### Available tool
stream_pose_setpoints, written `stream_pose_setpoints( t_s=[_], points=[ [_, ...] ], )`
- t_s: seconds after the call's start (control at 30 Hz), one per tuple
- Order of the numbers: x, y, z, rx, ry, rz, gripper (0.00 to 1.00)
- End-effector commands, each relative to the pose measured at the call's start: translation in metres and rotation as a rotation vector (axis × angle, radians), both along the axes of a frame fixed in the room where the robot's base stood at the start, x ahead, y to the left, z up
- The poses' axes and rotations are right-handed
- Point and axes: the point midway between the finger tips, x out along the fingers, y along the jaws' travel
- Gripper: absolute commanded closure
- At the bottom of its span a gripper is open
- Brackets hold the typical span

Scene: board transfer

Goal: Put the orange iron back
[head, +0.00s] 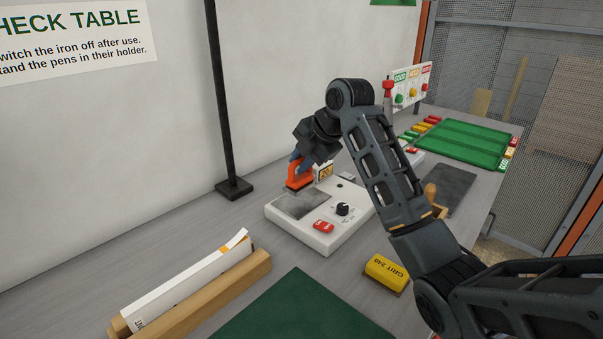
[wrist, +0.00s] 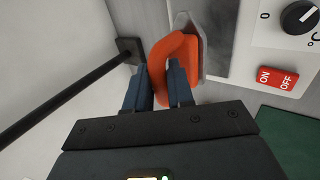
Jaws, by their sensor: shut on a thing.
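The orange iron (head: 296,180) is at the back left corner of a white station (head: 318,241) with a grey plate (head: 301,204), a black dial and a red switch. My gripper (head: 302,164) is shut on the iron's orange handle. The wrist view shows the handle of the iron (wrist: 175,58) between the blue fingers of my gripper (wrist: 160,85), with its grey sole at the edge of the plate (wrist: 222,35). I cannot tell whether the sole touches the plate. The red switch (wrist: 278,78) reads ON and OFF.
A black post on a square base (head: 234,188) stands left of the station. A yellow grit block (head: 386,272) lies at the front right. A wooden holder with papers (head: 195,290) and a green mat (head: 300,312) lie in front. Green trays (head: 460,140) are at the far right.

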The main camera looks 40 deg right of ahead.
Motion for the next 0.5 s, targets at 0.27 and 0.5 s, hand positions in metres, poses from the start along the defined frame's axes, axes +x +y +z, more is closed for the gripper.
stream_pose_setpoints(
  t_s=[0.27, 0.5],
  points=[
    [0.000, 0.000, -0.032, 0.001, 0.002, -0.003, 1.00],
    [0.000, 0.000, -0.040, -0.002, -0.001, -0.001, 1.00]
  ],
)
